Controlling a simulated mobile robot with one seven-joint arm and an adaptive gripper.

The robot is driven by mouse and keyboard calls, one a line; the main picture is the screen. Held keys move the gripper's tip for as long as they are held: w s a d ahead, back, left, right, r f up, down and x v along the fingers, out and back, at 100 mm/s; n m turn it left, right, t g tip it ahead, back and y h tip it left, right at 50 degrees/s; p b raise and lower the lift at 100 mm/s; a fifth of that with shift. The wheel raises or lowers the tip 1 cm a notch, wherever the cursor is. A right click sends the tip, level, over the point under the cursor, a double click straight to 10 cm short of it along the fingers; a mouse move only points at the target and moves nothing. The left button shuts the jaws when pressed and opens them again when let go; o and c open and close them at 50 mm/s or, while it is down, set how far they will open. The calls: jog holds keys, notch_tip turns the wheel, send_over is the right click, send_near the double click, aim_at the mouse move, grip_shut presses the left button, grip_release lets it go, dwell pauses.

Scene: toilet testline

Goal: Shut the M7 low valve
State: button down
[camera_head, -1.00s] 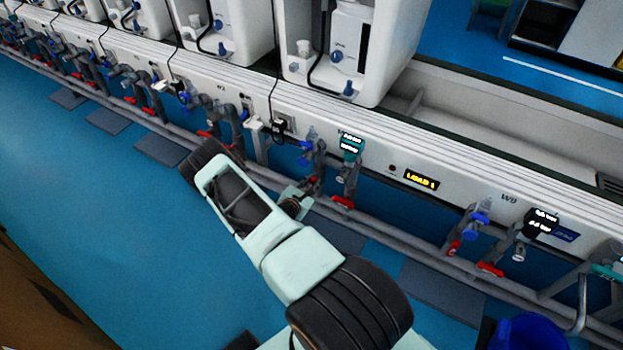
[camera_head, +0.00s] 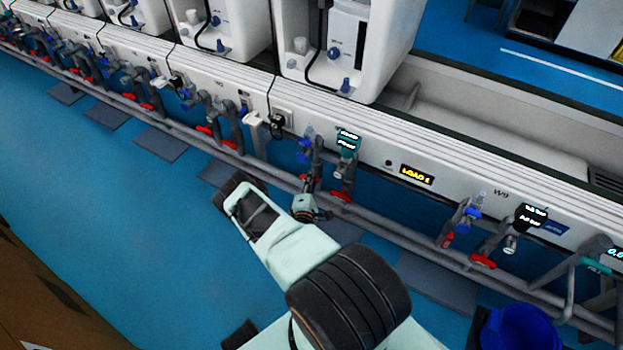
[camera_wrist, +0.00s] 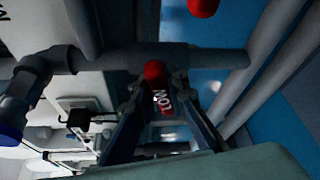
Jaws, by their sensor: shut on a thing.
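My gripper (camera_wrist: 157,88) is shut on a red valve handle (camera_wrist: 166,106) marked "LOW" in the wrist view. The handle lies lengthwise between the two fingers, with its rounded red end (camera_wrist: 155,70) against a grey pipe (camera_wrist: 190,58). In the head view my gripper (camera_head: 322,213) is low at the pipes under the white bench, below a teal gauge (camera_head: 348,144). The held handle is mostly hidden there by the pipes and my wrist. I cannot read an M7 label in either view.
Another red handle (camera_wrist: 203,7) is at the top of the wrist view. In the head view a red handle (camera_head: 341,195) sits just right of my gripper. A long grey pipe (camera_head: 400,238) runs along the bench. A blue bucket (camera_head: 522,328) stands lower right. Blue floor (camera_head: 120,220) at left is open.

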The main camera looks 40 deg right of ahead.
jog(key=shift+f+m+t+h+b, duration=0.15)
jog(key=shift+m+t+b, duration=0.1)
jog(key=shift+m, duration=0.5)
jog(key=shift+f+m+t+h+b, duration=0.15)
jog(key=shift+m+t+b, duration=0.1)
jog(key=shift+m, duration=0.5)
jog(key=shift+r, duration=0.15)
jog(key=c, duration=1.9)
grip_release()
